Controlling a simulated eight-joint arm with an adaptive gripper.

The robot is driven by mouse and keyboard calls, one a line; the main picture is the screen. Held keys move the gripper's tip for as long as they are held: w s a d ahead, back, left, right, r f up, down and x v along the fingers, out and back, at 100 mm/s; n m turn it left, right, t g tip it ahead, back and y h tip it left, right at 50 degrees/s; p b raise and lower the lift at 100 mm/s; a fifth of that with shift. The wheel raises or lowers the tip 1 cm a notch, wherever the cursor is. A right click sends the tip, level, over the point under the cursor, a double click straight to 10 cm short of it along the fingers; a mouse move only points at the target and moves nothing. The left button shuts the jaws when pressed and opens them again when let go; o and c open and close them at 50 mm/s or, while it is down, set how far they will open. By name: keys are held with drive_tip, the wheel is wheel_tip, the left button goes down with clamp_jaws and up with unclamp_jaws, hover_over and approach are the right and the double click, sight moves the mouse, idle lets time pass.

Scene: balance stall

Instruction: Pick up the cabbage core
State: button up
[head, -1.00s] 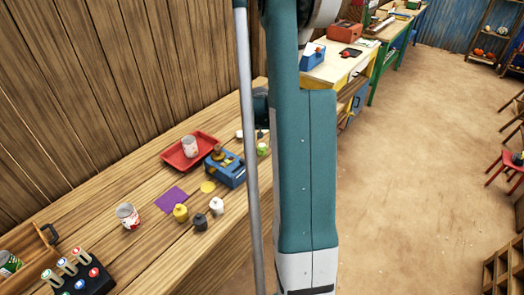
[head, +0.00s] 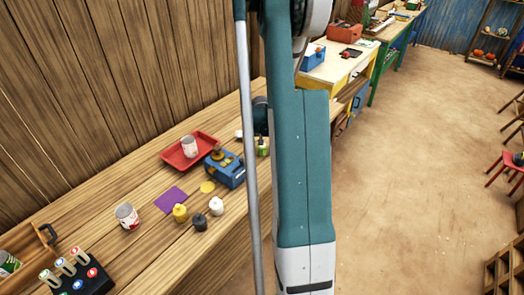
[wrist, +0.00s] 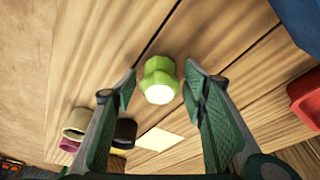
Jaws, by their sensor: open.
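The cabbage core (wrist: 160,82) is a short green piece with a pale, whitish end. In the wrist view it sits between the two fingers of my gripper (wrist: 160,76), with a gap on each side. My gripper is open, and its fingertips are apart from the core. In the head view the core (head: 262,151) is a small green thing on the wooden counter, just left of my arm. My gripper's dark end is just above it, and my arm hides part of that area.
A blue device (head: 225,170) and a red tray (head: 176,160) with a can (head: 189,146) stand left of the core. Small yellow, dark and white pots (head: 216,206) are nearer the front edge. A purple square (head: 170,200) lies flat behind them.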

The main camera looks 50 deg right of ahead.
drive_tip(key=c, duration=1)
drive_tip(key=shift+r, duration=0.2)
drive_tip(key=shift+r+p, duration=0.75)
drive_tip(key=shift+r, duration=4.1)
